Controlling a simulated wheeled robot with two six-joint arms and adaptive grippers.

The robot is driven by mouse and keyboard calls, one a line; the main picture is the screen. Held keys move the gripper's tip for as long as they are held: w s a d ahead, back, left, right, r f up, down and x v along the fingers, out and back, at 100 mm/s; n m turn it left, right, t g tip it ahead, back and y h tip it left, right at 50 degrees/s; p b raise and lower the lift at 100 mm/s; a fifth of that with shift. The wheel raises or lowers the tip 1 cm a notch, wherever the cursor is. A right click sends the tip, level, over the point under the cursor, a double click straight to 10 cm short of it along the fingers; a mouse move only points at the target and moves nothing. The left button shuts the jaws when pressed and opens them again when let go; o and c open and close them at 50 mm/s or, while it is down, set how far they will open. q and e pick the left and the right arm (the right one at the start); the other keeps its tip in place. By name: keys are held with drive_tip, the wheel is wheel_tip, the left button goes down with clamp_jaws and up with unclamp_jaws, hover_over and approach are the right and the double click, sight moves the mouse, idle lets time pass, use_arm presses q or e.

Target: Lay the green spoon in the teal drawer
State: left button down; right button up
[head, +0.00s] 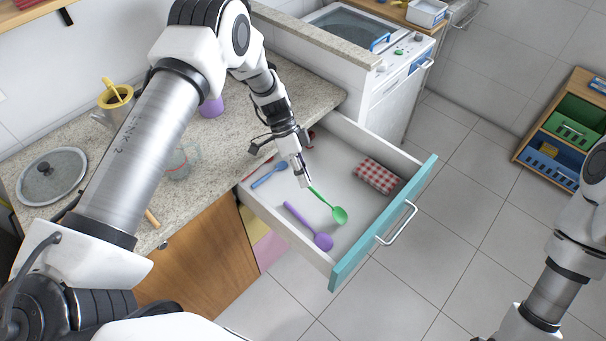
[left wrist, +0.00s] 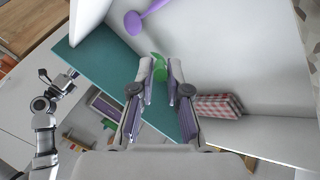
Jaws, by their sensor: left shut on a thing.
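The teal drawer (head: 345,259) is pulled open, with a pale interior and a teal front that also shows in the left wrist view (left wrist: 92,62). My left gripper (head: 304,182) points down inside the drawer outline and is shut on the handle of the green spoon (head: 339,214). The spoon's bowl points toward the teal front; I cannot tell whether it touches the drawer floor. In the left wrist view the spoon (left wrist: 160,68) shows between the fingers, its handle partly hidden. My right arm is at the right edge of the head view; its jaws cannot be made out.
In the drawer lie a purple spoon (head: 308,226), a blue spoon (head: 268,174) and a folded red checked cloth (head: 377,176). The counter (head: 225,140) stands behind the drawer at left. A shelf with green (head: 574,122) and blue bins is at right. Open floor lies between.

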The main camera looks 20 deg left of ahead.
use_arm(q)
drive_tip(key=c, duration=1.1)
unclamp_jaws()
drive_tip(key=v, duration=1.2)
drive_tip(key=shift+f, duration=0.1)
